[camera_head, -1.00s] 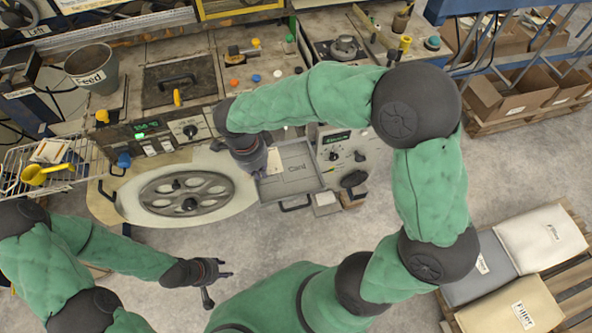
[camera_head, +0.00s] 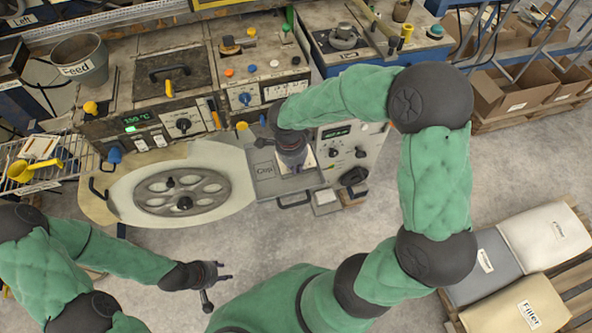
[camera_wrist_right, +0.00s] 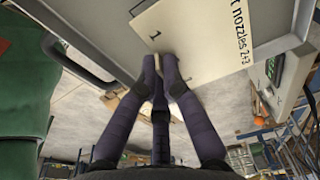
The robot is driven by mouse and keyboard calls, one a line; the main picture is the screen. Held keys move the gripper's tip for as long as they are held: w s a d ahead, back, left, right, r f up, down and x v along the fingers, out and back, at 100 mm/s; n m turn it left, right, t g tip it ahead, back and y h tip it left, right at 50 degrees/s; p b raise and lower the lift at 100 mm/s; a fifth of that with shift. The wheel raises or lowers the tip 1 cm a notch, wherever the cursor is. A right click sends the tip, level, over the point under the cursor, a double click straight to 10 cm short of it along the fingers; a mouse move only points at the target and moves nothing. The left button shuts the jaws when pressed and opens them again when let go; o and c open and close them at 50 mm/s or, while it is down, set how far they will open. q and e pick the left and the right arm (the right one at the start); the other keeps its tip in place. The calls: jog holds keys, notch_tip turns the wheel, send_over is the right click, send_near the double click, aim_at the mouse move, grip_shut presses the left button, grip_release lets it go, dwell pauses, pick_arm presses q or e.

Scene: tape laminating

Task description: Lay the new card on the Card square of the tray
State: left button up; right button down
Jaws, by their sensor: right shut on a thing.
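A pale card (camera_wrist_right: 215,35) printed "1" and "nozzles 2+3" is between the fingertips of my right gripper (camera_wrist_right: 160,70). In the head view the right gripper (camera_head: 292,160) points down over the right part of the grey tray (camera_head: 265,190), and a bit of the card (camera_head: 308,160) shows beside it. The gripper and card hide the square beneath, so I cannot tell if the card touches the tray. The tray's left square reads "Clip". The tray rim (camera_wrist_right: 65,50) also shows in the wrist view. My left gripper (camera_head: 226,272) is open and empty over the floor.
A round spoked wheel (camera_head: 182,190) on a pale plate stands left of the tray. A control panel with knobs (camera_head: 345,145) is at the right. The bench with a Feed bucket (camera_head: 85,68) is behind. Sacks (camera_head: 545,235) lie on a pallet at right.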

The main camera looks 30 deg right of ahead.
notch_tip(320, 180, down, 2)
jog(key=shift+f, duration=0.1)
pick_arm(q)
jog(key=shift+f, duration=0.5)
pick_arm(e)
jog(key=shift+b, duration=0.4)
jog(key=c, duration=1.4)
grip_release()
pick_arm(q)
jog(key=shift+f, duration=0.15)
notch_tip(320, 180, up, 4)
jog(key=p, duration=0.4)
pick_arm(e)
jog(key=r, duration=0.4)
jog(key=a+r, duration=0.1)
jog(key=r, duration=0.7)
jog(key=shift+w+a+r, duration=0.1)
jog(key=shift+w+a, duration=0.05)
jog(key=shift+a, duration=0.1)
